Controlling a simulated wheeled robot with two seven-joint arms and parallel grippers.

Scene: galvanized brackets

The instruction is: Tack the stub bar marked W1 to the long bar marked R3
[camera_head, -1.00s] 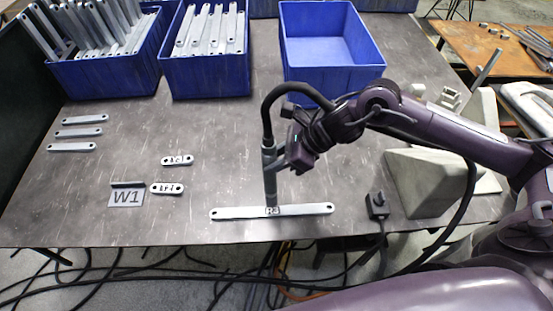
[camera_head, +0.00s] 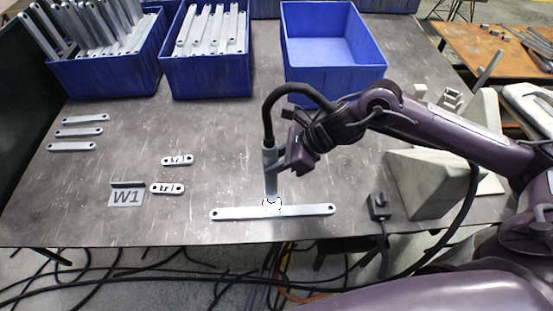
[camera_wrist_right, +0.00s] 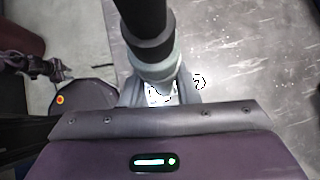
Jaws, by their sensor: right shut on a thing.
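The long bar (camera_head: 240,213) lies flat near the table's front edge, with a hole at each end. A white patch with a broken dark outline (camera_head: 272,202) covers its middle, where no mark is readable now. My right gripper (camera_head: 281,162) is shut on a grey torch-like tool (camera_head: 270,180) with a black hose. The tool points down at the bar's middle; I cannot tell whether it touches. The tool (camera_wrist_right: 158,68) also shows in the right wrist view. A grey plate reading W1 (camera_head: 126,198) lies at left, away from the long bar. My left gripper is out of view.
Two short marked bars (camera_head: 177,160) (camera_head: 167,188) lie right of the W1 plate; their marks are unclear. Several plain bars (camera_head: 75,133) lie far left. Blue bins (camera_head: 333,79) line the back. A black block with a cable (camera_head: 378,206) sits right of the long bar.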

